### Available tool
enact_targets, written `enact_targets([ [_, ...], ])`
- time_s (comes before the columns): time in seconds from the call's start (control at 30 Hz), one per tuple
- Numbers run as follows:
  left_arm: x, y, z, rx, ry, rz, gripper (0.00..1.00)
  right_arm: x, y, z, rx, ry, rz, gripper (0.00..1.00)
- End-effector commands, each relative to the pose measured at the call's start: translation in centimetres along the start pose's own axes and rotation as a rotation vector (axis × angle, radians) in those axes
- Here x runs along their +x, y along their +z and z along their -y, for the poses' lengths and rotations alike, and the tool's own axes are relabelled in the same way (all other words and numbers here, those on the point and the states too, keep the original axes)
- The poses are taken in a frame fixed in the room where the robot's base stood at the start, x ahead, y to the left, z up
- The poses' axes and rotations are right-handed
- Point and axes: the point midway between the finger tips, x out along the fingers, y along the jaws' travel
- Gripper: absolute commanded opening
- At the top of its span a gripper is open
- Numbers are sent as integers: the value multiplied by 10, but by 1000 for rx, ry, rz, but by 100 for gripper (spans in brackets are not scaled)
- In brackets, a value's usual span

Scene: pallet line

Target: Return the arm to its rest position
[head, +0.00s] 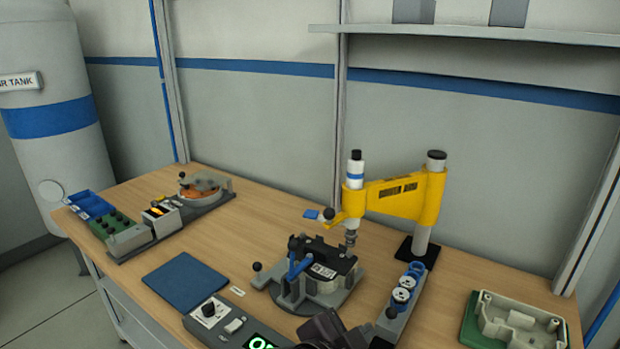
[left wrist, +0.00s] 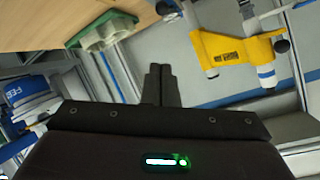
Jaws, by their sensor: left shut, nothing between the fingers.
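My left gripper (head: 345,336) shows as a dark shape at the bottom edge of the head view, partly cut off by the frame. It is in front of the workbench fixture and appears apart from it. In the left wrist view the two dark fingers (left wrist: 160,84) are together, with nothing between them. My right gripper is in neither view.
On the wooden bench (head: 260,215) stand a black clamp fixture (head: 325,268), a yellow press arm (head: 400,195), a blue mat (head: 185,282), a control box (head: 215,318) and a grey housing on a green tray (head: 515,322). The bench's back middle is clear.

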Motion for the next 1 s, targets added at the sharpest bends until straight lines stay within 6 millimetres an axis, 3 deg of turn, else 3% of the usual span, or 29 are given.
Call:
enact_targets([
  [0.03,-11,37,7,-122,-23,96,0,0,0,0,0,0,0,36],
  [0.1,-30,87,15,-276,-61,231,0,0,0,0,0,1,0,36],
  [0.2,-61,150,14,-459,-102,407,0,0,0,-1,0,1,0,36],
  [0.3,-91,196,8,-591,-132,545,0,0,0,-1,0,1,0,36],
  [0.5,-143,254,-11,-776,-172,751,0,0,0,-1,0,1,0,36],
  [0.73,-200,298,-36,-936,-211,951,0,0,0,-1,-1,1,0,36],
  [1.0,-153,361,-62,-938,-190,973,0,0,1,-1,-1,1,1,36],
])
